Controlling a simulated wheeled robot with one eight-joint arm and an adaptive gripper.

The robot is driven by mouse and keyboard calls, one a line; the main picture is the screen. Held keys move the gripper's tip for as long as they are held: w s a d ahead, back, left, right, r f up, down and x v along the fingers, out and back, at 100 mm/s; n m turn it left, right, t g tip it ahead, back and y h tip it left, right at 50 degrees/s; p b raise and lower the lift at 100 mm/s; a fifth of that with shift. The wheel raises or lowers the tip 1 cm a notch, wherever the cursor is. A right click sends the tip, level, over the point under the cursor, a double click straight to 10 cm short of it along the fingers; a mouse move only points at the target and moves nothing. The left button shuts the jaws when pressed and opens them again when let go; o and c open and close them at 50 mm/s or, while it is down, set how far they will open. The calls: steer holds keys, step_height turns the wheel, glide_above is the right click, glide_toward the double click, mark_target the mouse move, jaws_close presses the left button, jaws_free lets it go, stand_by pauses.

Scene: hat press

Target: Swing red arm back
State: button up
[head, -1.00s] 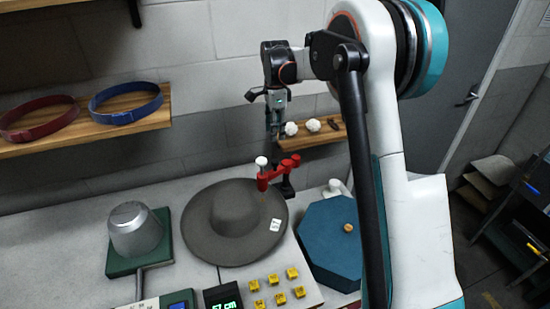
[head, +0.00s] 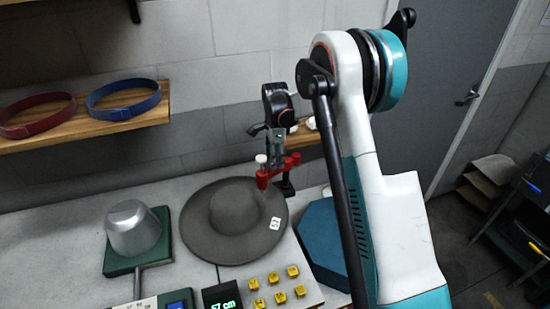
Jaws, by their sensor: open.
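The red arm (head: 265,176) is a short red lever on a dark post at the back right of the grey hat (head: 238,215). Its pale knob (head: 261,159) stands upright at its left end, over the hat's brim. My gripper (head: 276,155) hangs from above, just behind and right of the knob, its fingers close to the red arm. It looks empty. Whether the fingers touch the red arm cannot be told from this view.
A silver dome on a green base (head: 134,231) stands left of the hat. A blue octagonal box (head: 325,235) lies right, partly behind my arm. Yellow buttons (head: 278,281) sit in front. A wooden shelf (head: 150,115) holds a red band (head: 38,115) and a blue band (head: 124,100).

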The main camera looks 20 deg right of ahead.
jaws_close()
